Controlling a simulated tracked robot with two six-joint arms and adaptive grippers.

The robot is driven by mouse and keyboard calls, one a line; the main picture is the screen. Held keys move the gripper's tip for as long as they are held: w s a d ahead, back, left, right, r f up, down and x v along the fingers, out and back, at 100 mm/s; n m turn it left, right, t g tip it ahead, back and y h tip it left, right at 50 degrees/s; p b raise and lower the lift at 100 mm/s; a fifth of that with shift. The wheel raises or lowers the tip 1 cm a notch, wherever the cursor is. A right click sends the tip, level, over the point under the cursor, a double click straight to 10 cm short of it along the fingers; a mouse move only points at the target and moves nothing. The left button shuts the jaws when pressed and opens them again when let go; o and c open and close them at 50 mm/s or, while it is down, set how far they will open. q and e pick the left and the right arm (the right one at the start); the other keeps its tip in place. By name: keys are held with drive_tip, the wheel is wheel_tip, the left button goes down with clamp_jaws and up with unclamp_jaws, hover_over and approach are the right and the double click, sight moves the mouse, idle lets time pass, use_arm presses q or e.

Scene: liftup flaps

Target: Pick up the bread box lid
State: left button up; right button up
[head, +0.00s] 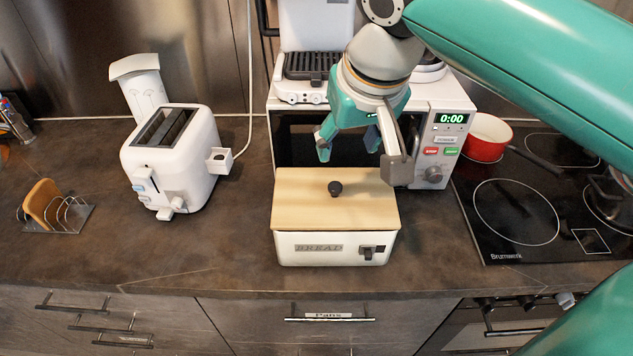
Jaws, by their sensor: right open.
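The bread box (304,255) is a white box marked BREAD near the counter's front edge. Its lid (300,205) is a light wooden panel with a dark round knob (335,188); it lies flat on top of the box. My right gripper (356,156) is open and empty, pointing down above the back right part of the lid, apart from the knob. My left gripper is not in view.
A microwave (450,120) stands right behind the box, with a white appliance (305,62) on top. A white toaster (170,160) and a rack with bread (55,207) are to the left. A stove (515,210) with a red pot (487,138) is right. The counter between toaster and box is clear.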

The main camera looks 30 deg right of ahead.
drive_tip(key=b, duration=0.1)
hover_over(335, 186)
drive_tip(key=s+a, duration=0.1)
drive_tip(key=s, duration=0.1)
drive_tip(key=f, duration=1)
drive_tip(key=shift+a+f, duration=0.2)
drive_tip(key=shift+d+x, duration=0.2)
drive_tip(key=shift+x, duration=1.15)
drive_tip(key=shift+d+x, duration=0.2)
drive_tip(key=shift+x, duration=1.1)
drive_tip(key=shift+r, duration=0.1)
clamp_jaws()
